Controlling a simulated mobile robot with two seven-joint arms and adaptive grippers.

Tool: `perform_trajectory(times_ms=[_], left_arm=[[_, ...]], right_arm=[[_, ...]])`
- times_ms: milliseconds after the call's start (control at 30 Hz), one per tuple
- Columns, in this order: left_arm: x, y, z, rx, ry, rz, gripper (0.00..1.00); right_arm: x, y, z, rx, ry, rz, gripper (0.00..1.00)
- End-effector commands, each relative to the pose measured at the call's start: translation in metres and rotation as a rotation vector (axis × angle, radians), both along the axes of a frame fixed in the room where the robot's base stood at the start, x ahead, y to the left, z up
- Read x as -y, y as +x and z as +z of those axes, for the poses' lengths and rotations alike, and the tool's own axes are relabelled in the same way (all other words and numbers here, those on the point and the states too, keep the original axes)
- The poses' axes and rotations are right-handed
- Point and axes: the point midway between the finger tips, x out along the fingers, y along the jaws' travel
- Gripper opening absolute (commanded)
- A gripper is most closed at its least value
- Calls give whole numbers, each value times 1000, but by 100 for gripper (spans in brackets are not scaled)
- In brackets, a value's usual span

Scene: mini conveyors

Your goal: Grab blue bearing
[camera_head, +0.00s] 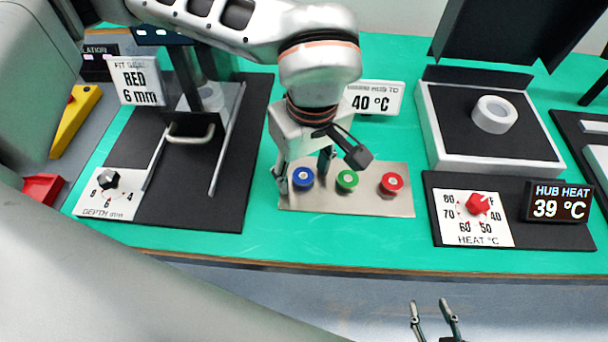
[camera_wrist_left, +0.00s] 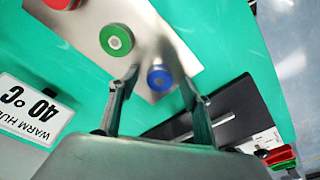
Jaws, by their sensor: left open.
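The blue bearing (camera_head: 303,178) sits on a metal plate (camera_head: 325,203) at its left end, beside a green bearing (camera_head: 347,180) and a red bearing (camera_head: 392,183). My left gripper (camera_head: 304,172) is open, pointing down over the blue bearing. In the left wrist view the blue bearing (camera_wrist_left: 159,79) shows between the spread fingertips (camera_wrist_left: 161,84), with the green bearing (camera_wrist_left: 116,40) beyond. I cannot tell whether the fingers touch it. My right gripper (camera_head: 434,308) is open and empty at the bottom edge, in front of the table.
A press station (camera_head: 225,195) with a depth dial stands at the left. A heater (camera_head: 475,160) with a white ring (camera_head: 494,114) on it stands at the right, with a heat dial and a 39 °C display in front. A sign (camera_head: 373,98) reads 40 °C. Green table shows between them.

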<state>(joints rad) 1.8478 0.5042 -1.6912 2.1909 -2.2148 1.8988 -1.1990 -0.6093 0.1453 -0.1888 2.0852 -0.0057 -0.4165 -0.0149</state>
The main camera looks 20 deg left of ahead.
Motion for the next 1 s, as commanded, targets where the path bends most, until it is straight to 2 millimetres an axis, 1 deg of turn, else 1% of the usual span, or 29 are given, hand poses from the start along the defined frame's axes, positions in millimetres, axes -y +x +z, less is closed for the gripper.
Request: perform_trajectory(times_ms=[100, 200, 233, 267, 300, 367, 400, 767, 867, 967, 1000], left_arm=[[0, 0, 0, 2, -1, 0, 48], [0, 0, 0, 2, -1, 0, 48], [0, 0, 0, 2, -1, 0, 43], [0, 0, 0, 2, -1, 0, 35], [0, 0, 0, 2, -1, 0, 25], [0, 0, 0, 2, -1, 0, 9], [0, 0, 0, 2, -1, 0, 6], [0, 1, 3, 3, -1, 1, 6], [0, 1, 9, 6, -1, 0, 6], [0, 2, 20, 7, -1, 1, 6], [0, 2, 26, 8, -2, 2, 6]], right_arm=[[-1, 4, 6, 13, 3, 1, 40], [-1, 6, 9, 18, 4, 1, 40], [-1, 7, 9, 19, 4, 1, 40], [-2, 7, 9, 19, 4, 1, 40], [-2, 7, 9, 19, 4, 1, 40], [-2, 7, 8, 18, 4, 1, 40], [-2, 7, 7, 17, 3, 1, 40], [-1, 4, 3, 9, 2, 2, 40], [-1, 4, 4, 9, 2, 1, 40], [-1, 3, 5, 9, 2, 1, 40], [-1, 3, 6, 8, 1, 1, 40]])
